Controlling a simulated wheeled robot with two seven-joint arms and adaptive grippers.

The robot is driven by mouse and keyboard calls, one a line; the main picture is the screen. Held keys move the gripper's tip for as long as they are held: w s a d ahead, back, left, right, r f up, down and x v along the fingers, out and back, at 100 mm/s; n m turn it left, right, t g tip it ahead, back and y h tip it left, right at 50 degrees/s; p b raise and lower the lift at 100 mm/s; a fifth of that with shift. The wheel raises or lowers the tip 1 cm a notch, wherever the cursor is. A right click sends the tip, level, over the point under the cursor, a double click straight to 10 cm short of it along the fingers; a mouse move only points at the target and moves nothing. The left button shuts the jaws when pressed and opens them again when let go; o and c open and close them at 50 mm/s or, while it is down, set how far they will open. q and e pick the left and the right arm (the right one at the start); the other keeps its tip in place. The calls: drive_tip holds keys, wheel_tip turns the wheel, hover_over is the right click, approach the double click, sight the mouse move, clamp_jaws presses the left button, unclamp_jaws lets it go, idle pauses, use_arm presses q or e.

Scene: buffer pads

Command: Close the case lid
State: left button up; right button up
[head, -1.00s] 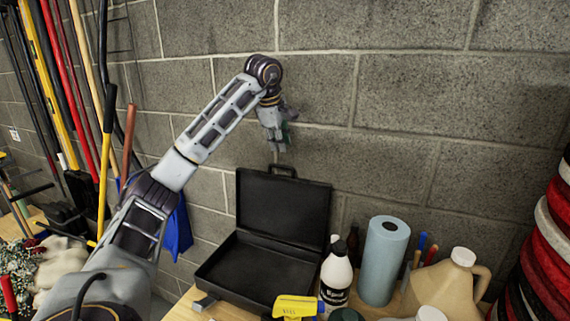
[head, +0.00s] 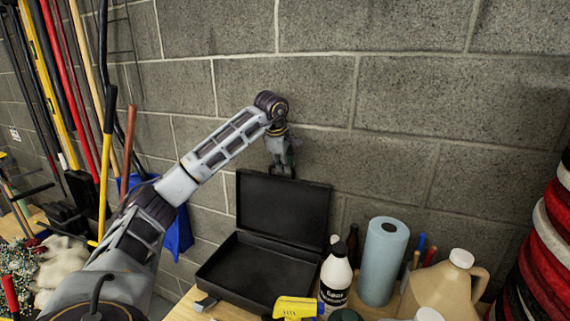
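The black case stands open on the wooden bench, its lid (head: 283,208) raised upright near the block wall and its base (head: 257,272) lying flat and looking empty. My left gripper (head: 282,172) points down at the top edge of the lid, by the handle. The gripper's lower part overlaps the handle in the picture. I cannot tell whether its fingers touch the lid or how far apart they are. My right gripper is not in view.
Right of the case stand a white bottle (head: 336,275), a blue paper roll (head: 383,262) and a beige jug (head: 447,285). A yellow spray head (head: 297,308) is in front. Long-handled tools (head: 103,170) lean at the left. The block wall (head: 400,90) is close behind.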

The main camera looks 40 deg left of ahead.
use_arm(q)
drive_tip(key=shift+w+f, duration=0.1)
drive_tip(key=shift+f, duration=0.05)
clamp_jaws()
idle(0.5)
